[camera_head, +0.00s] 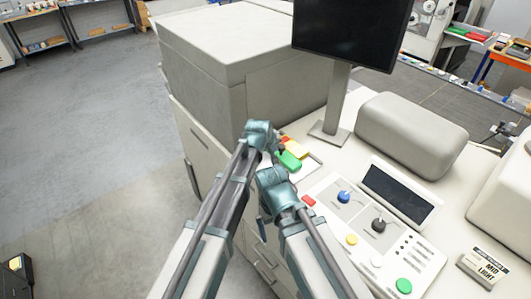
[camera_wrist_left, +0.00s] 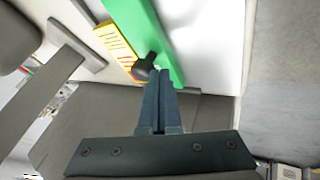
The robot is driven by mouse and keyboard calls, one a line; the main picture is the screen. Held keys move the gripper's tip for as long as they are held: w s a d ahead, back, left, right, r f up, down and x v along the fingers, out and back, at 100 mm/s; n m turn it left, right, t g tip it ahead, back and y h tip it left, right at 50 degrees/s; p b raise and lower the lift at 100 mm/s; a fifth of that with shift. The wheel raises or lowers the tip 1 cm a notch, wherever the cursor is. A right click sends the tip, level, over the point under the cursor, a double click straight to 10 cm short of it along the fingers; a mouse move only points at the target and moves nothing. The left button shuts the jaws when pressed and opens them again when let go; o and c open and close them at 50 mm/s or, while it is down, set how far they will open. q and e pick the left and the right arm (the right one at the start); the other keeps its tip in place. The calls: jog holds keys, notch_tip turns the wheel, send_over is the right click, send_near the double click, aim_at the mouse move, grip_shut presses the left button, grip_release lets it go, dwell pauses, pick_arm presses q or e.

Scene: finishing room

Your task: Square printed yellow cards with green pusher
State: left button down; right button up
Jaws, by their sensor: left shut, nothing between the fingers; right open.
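The green pusher (camera_head: 289,160) lies on a white surface beside the machine's grey block. In the left wrist view the pusher (camera_wrist_left: 150,32) is a long green bar with a black knob (camera_wrist_left: 145,68). The yellow cards (camera_head: 297,148) lie against its far side; printed lines show on them in the left wrist view (camera_wrist_left: 115,42). My left gripper (camera_wrist_left: 160,88) is shut and empty, its fingertips close to the knob; I cannot tell whether they touch it. In the head view it is mostly hidden behind its wrist. My right gripper (camera_head: 262,222) is open, low in front of the counter, its fingers barely visible.
A tall grey block (camera_head: 225,50) stands at the left, and a monitor (camera_head: 349,30) on a stand rises behind the cards.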

dwell(0.4)
pick_arm(q)
jog(key=shift+s+a, duration=0.35)
jog(key=shift+a, duration=0.15)
jog(key=shift+s+a+r, duration=0.1)
jog(key=shift+s+a, duration=0.2)
jog(key=shift+a, duration=0.25)
jog(key=shift+s+a, duration=0.3)
jog(key=shift+a, duration=0.2)
jog(key=shift+s+a+r+p, duration=0.4)
jog(key=shift+r+p, duration=0.25)
jog(key=shift+p, duration=0.15)
jog(key=p+v, duration=0.6)
jog(key=v, duration=0.2)
jog(key=shift+r+p, duration=0.15)
jog(key=shift+p, duration=0.25)
pick_arm(e)
notch_tip(320, 180, up, 8)
jog(key=shift+a+r, duration=0.2)
jog(key=shift+a, duration=0.25)
pick_arm(q)
jog(key=shift+s, duration=0.15)
pick_arm(e)
jog(key=shift+f, duration=0.1)
